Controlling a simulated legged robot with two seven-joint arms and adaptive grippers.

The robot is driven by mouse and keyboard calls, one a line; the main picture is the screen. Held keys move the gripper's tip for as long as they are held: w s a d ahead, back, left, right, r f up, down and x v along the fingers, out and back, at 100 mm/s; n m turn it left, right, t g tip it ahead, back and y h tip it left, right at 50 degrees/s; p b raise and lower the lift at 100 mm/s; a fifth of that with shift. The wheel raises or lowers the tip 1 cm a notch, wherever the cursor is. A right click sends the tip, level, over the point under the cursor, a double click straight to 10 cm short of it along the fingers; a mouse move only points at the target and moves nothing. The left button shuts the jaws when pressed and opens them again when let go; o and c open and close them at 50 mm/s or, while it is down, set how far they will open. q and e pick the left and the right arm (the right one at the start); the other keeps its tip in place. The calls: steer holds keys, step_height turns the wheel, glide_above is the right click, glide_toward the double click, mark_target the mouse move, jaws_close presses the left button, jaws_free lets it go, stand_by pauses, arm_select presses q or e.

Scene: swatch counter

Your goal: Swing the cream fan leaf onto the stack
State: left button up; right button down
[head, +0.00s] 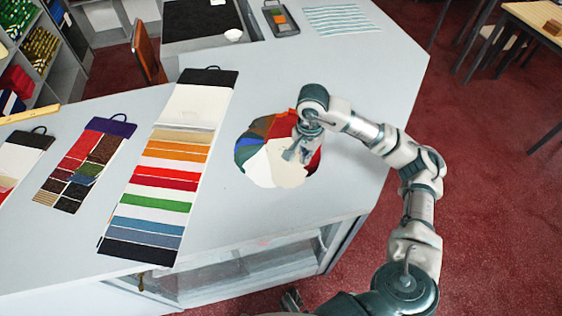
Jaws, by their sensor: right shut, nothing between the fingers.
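A round fan of colour leaves (250,150) lies spread on the grey counter, with green, blue, white, orange-brown and red leaves showing. The cream leaf (288,174) is at its front, beside a white leaf (257,170) on its left and a dark red leaf (314,163) on its right. My right gripper (291,156) is shut and empty over the fan, at the back part of the cream leaf. It hides the fan's middle, and I cannot tell whether the fingertips touch the leaf. My left gripper is not in view.
A long striped swatch card (173,170) lies left of the fan, with smaller cards (85,163) further left. A dark tray (281,20) and a striped cloth (337,20) lie at the back. The counter's front edge is close before the fan.

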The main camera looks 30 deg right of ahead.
steer(key=shift+d, duration=0.2)
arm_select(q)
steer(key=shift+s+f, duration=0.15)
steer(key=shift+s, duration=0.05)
arm_select(e)
steer(key=shift+a, duration=0.1)
steer(key=shift+r, duration=0.1)
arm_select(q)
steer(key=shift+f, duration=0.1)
arm_select(e)
steer(key=shift+w+d+n+b, duration=0.4)
steer(key=shift+d+n+b, duration=0.1)
steer(key=shift+n, duration=0.3)
steer(key=shift+w+d+n, duration=0.25)
steer(key=shift+d+n, duration=0.1)
steer(key=shift+n, duration=0.05)
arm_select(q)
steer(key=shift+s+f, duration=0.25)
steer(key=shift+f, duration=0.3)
arm_select(e)
steer(key=shift+s, duration=0.1)
